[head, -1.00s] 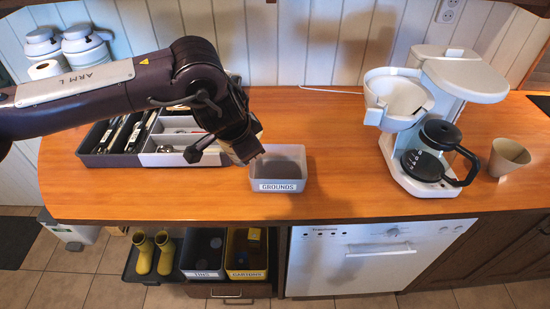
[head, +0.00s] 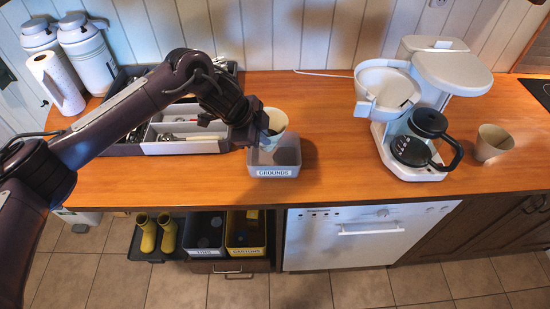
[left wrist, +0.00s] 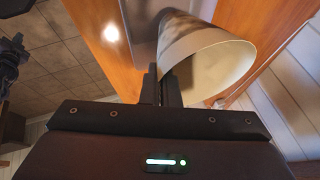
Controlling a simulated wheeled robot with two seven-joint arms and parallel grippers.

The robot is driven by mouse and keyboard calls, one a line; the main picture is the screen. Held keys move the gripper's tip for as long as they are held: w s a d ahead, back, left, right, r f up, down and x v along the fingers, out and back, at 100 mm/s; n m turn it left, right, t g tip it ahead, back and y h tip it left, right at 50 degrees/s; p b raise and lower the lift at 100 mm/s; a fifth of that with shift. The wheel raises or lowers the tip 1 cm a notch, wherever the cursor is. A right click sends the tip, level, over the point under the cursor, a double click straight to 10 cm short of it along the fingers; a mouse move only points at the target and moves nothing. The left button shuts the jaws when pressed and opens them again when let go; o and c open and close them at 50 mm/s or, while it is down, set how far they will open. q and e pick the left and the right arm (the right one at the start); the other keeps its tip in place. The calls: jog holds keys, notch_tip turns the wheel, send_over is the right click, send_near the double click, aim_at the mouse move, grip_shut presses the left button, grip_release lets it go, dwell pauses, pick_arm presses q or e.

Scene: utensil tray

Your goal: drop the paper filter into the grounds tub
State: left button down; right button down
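The paper filter (head: 276,120) is a pale cone, held tilted above the back part of the grounds tub. In the left wrist view the filter (left wrist: 210,58) shows its open rim beside the finger tips. The grounds tub (head: 272,171) is a grey, open box with a GROUNDS label, near the counter's front edge. My left gripper (head: 262,132) is over the tub's left back side. Its fingers (left wrist: 161,82) are close together on the filter's wall. The filter's lower end is partly hidden in the head view. My right gripper is not in view.
A utensil tray (head: 183,147) stands left of the tub, under my left arm. The coffee maker (head: 437,75) with its glass jug (head: 411,150) stands right, beside a beige cup (head: 493,142). The counter between tub and coffee maker is clear.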

pick_arm(q)
notch_tip(320, 180, down, 4)
jog(key=shift+r+b, duration=0.2)
jog(key=shift+b, duration=1)
jog(key=shift+r, duration=0.1)
jog(key=c, duration=1.6)
grip_release()
jog(key=b, duration=0.2)
send_near(263, 145)
jog(key=shift+s+d+f, duration=0.2)
jog(key=shift+s+d, duration=0.25)
jog(key=shift+d, duration=0.15)
